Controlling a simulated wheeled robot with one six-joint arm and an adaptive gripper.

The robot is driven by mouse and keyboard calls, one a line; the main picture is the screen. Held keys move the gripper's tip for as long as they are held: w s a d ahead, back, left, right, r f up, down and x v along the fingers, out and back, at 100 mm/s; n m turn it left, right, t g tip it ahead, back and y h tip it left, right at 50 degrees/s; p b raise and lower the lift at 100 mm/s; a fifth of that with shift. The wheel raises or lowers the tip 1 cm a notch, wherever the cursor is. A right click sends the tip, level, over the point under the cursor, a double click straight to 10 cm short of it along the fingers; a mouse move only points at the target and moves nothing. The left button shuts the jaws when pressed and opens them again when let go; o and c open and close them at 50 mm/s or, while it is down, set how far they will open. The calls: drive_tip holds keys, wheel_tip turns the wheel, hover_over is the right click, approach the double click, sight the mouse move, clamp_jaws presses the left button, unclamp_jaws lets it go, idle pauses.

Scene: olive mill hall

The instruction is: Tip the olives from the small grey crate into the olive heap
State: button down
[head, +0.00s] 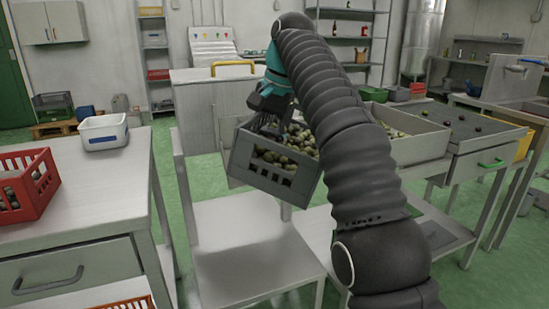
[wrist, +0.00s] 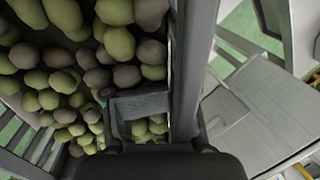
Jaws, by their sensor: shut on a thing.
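The small grey crate (head: 241,166) is off the surface below it, full of green and brownish olives (head: 290,158). Its front wall slopes down to the right in the head view. My gripper (head: 270,115) is shut on the crate's wall near its upper edge. In the wrist view the gripper (wrist: 145,108) is at the crate's rim (wrist: 190,70), with olives filling the left side. More olives (head: 398,128) lie in a wide grey bin (head: 425,147) to the right, partly hidden by my arm; this looks like the heap.
A pale bench top (head: 235,235) below the crate is bare. At left, a table holds a red crate of olives (head: 40,180) and a white tub (head: 103,132). A grey sorting tray (head: 470,125) with a few olives stands at right. A yellow bar (head: 232,66) is behind.

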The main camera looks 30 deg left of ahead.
drive_tip(key=shift+s+a+r+m, duration=0.15)
drive_tip(key=shift+s+r+m, duration=0.15)
drive_tip(key=shift+r, duration=0.3)
drive_tip(key=shift+s+a+r+m, duration=0.2)
drive_tip(key=shift+s+r, duration=0.15)
drive_tip(key=shift+r, duration=0.2)
drive_tip(key=shift+s+r, duration=0.1)
drive_tip(key=shift+s+a+r+m+t+y, duration=0.1)
drive_tip(key=shift+s+r+m+t+y, duration=0.1)
drive_tip(key=shift+s+r+m, duration=0.3)
drive_tip(key=shift+s+a+r+m+t+y, duration=0.1)
drive_tip(key=shift+s+r+m+t+y, duration=0.1)
drive_tip(key=shift+s+r, duration=0.45)
drive_tip(key=shift+r, duration=0.5)
drive_tip(key=shift+s+r+m, duration=0.25)
drive_tip(key=shift+m, duration=0.05)
